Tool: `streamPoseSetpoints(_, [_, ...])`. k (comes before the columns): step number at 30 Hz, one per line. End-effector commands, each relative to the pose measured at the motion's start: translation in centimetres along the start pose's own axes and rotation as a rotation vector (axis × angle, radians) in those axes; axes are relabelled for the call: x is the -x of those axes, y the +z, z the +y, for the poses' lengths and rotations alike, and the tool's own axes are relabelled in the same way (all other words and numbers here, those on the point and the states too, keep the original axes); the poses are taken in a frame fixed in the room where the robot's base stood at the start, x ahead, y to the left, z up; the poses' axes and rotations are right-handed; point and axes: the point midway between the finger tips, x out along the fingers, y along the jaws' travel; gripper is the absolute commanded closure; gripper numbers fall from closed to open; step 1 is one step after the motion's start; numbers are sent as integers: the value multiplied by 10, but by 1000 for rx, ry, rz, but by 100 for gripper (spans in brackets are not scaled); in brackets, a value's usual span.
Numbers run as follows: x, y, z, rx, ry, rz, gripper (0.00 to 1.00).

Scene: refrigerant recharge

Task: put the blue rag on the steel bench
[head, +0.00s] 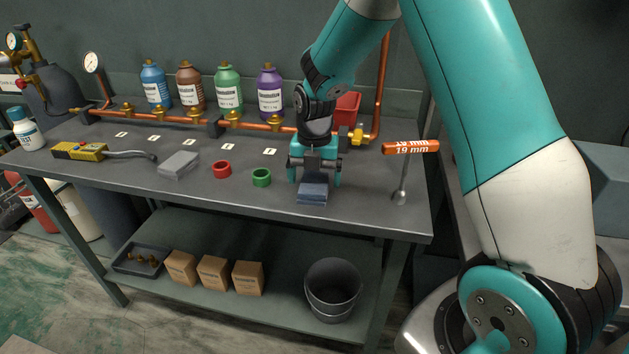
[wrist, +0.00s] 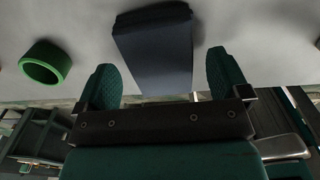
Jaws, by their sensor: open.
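The blue rag (head: 312,194) is a dark blue folded block lying on the steel bench (head: 225,198), near its front edge and right of the middle. In the wrist view the rag (wrist: 153,50) lies ahead of and between the two fingers. My gripper (head: 315,178) is open, just above or at the rag; the head view does not show whether the fingers touch it. In the wrist view my gripper (wrist: 163,88) has its green fingertips spread on either side of the rag's near end. The rag's back part is hidden by the gripper in the head view.
A green ring (head: 261,177) and a red ring (head: 221,169) stand left of the rag. A wrench with an orange 19 mm label (head: 410,147) is at the right. A copper pipe (head: 250,126) and several bottles line the back. A bucket (head: 332,288) stands on the lower shelf.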

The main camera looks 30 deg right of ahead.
Motion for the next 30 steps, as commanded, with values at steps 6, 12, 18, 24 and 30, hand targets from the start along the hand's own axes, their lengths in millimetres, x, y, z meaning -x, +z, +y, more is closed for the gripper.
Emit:
streamPoseSetpoints(6, [50, 1, 1, 0, 4, -6, 6])
streamPoseSetpoints(12, [88, 1, 0, 0, 3, -3, 6])
streamPoseSetpoints(18, [106, -2, 1, -12, 4, -1, 6])
streamPoseSetpoints(24, [126, -48, 10, -261, 52, 17, 6])
streamPoseSetpoints(30, [148, -136, 12, -751, 115, 106, 6])
